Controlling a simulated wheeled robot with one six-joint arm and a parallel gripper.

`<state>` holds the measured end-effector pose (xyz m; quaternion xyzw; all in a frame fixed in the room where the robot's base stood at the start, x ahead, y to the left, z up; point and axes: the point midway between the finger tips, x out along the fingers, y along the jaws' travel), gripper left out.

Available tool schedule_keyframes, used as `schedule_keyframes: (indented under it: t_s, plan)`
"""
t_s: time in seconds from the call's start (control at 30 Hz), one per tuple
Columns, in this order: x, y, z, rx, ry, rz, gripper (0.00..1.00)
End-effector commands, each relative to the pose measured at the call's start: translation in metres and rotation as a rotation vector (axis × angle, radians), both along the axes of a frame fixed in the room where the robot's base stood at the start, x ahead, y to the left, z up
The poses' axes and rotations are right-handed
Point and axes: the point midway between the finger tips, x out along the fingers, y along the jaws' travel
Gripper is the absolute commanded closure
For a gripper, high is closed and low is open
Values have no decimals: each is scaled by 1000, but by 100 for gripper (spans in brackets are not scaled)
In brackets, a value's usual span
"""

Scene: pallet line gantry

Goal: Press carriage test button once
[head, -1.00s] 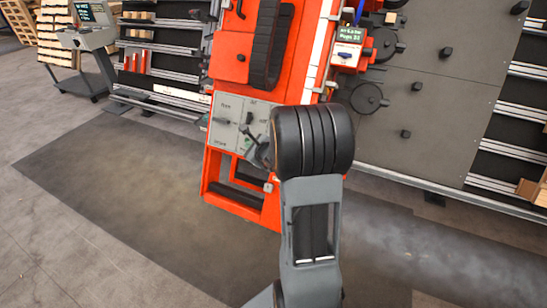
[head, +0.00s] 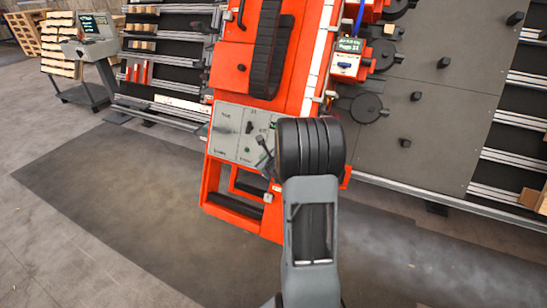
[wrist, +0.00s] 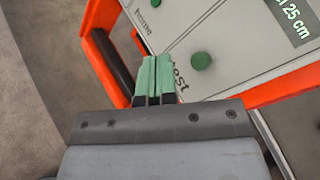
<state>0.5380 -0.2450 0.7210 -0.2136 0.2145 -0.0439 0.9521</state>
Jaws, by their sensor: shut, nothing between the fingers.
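The grey control panel (head: 228,143) is at the lower end of the orange carriage. In the wrist view a round green button (wrist: 201,61) stands out from the panel (wrist: 225,25). A label ending in "est" is beside it, partly hidden by my fingers. My gripper (wrist: 152,75) is shut and empty, with green fingertips just left of the button and apart from it in the picture. I cannot tell whether the tips touch the panel. In the head view my gripper (head: 262,142) is small, in front of the panel's right part.
A display (wrist: 289,18) reading "25 cm" is at the right. The orange frame (head: 232,205) has openings below the panel. A console (head: 92,38) stands at the far left.

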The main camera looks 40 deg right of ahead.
Motion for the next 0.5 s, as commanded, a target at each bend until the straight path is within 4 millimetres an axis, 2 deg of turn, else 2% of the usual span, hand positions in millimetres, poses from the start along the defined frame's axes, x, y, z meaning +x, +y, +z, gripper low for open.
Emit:
schedule_keyframes:
  t_s: [0.3,0.5]
  plan:
    - [16,-31,-19,0,3,-1,100]
    - [23,-44,-28,-1,0,0,100]
